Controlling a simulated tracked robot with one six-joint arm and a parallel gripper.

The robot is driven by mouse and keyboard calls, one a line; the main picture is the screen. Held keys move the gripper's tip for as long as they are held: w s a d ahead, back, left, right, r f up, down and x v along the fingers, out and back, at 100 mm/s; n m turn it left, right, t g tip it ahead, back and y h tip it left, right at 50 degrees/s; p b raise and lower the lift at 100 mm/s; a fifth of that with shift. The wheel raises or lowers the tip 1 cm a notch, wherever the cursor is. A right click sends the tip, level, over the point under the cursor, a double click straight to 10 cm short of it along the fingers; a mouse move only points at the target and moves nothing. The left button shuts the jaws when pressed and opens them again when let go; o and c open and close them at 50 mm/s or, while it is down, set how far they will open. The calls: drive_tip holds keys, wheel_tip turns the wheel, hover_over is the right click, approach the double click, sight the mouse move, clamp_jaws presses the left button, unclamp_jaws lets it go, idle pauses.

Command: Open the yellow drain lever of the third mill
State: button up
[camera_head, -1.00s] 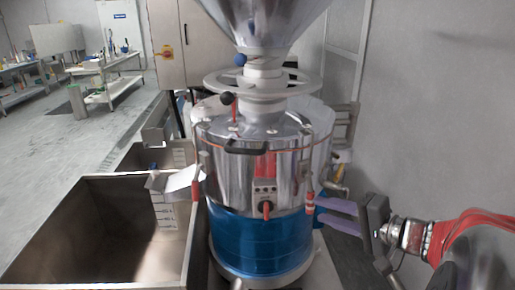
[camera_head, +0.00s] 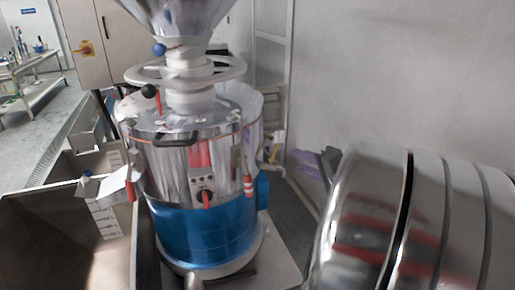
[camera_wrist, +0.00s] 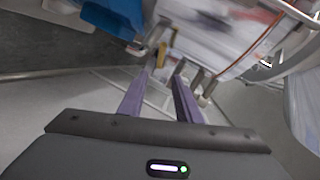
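The mill (camera_head: 205,232) has a chrome upper body, a blue lower body and a funnel on top. It stands left of centre in the head view. A small yellowish part (camera_head: 277,137) shows at its far right side, too small to identify surely. In the wrist view, a blurred yellow piece (camera_wrist: 161,54), perhaps the drain lever, lies just ahead of the fingertips. My gripper (camera_wrist: 162,76) is open, its two purple fingers apart with nothing clearly between them. In the head view, my gripper (camera_head: 322,166) is right of the mill, its rear hidden by a large shiny cylindrical part.
A steel bin (camera_head: 65,235) stands left of the mill, near its chute. A grey wall (camera_head: 370,70) closes off the right side. Pipes and frame bars (camera_head: 272,103) stand behind the mill. In the wrist view, white bars (camera_wrist: 125,88) cross close to the fingers.

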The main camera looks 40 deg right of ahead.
sight(274, 152)
drive_tip(key=x, duration=1.3)
drive_tip(key=shift+w, duration=0.3)
drive_tip(key=c, duration=0.8)
drive_tip(key=shift+s, duration=0.1)
